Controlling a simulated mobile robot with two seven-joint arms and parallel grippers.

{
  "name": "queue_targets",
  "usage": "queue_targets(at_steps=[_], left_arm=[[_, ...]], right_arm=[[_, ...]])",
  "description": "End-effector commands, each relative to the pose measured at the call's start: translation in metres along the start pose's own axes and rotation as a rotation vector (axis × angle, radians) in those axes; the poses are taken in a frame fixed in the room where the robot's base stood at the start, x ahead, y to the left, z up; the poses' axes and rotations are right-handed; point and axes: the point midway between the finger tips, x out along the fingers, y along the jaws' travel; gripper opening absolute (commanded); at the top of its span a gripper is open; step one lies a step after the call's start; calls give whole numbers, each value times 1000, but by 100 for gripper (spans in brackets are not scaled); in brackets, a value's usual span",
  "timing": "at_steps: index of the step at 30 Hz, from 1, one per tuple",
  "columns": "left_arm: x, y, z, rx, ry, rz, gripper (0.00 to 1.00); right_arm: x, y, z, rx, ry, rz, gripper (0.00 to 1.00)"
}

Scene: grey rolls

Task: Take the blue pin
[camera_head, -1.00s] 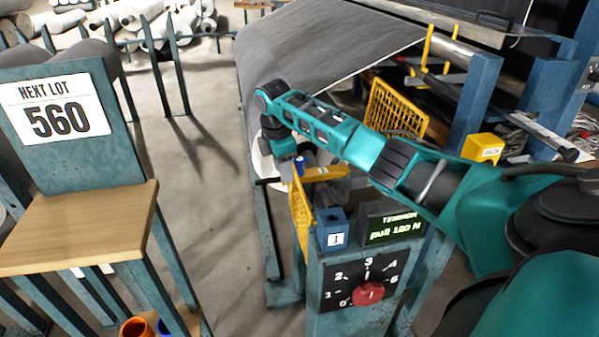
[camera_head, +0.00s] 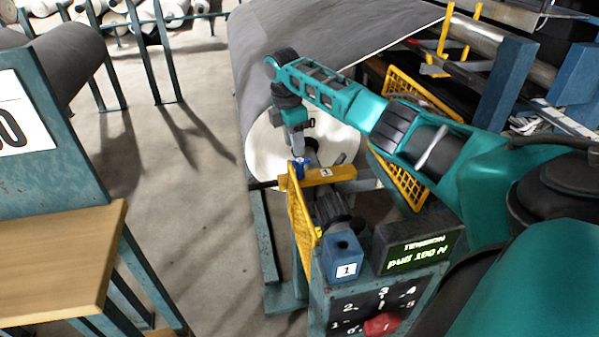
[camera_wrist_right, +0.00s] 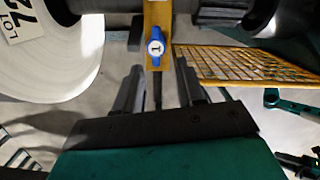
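The blue pin (camera_head: 299,163) stands in a yellow bar (camera_head: 330,175) in front of the roll's white end. In the right wrist view the blue pin (camera_wrist_right: 156,42) shows a round head marked 1, on the yellow bar (camera_wrist_right: 157,15). My right gripper (camera_head: 298,151) is just above the pin in the head view. In the right wrist view my right gripper (camera_wrist_right: 158,82) is open, its two fingers apart with nothing between them. The pin head appears beyond the fingertips, in line with the gap. My left gripper is in no view.
A yellow mesh guard (camera_head: 302,218) stands close below the pin; another mesh guard (camera_head: 405,175) is to the right. A blue block marked 1 (camera_head: 343,256) and a lit display (camera_head: 418,250) top the control post. A wooden-topped stand (camera_head: 60,260) is at left.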

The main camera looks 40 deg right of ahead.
Motion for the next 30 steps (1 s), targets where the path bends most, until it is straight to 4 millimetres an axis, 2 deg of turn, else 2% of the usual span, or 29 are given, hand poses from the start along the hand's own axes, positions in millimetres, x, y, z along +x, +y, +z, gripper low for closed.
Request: queue_targets(at_steps=[1,8,15,18,27,30], left_arm=[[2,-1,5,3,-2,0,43],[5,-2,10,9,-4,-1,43],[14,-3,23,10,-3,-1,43],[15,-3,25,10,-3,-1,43],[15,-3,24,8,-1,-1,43],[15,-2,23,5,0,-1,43]], right_arm=[[11,0,0,0,0,-2,39],[28,1,0,-1,1,1,39],[64,3,4,0,-1,-1,39],[74,3,4,-2,0,0,39],[76,3,4,-1,-1,1,39],[76,3,4,-1,-1,1,29]])
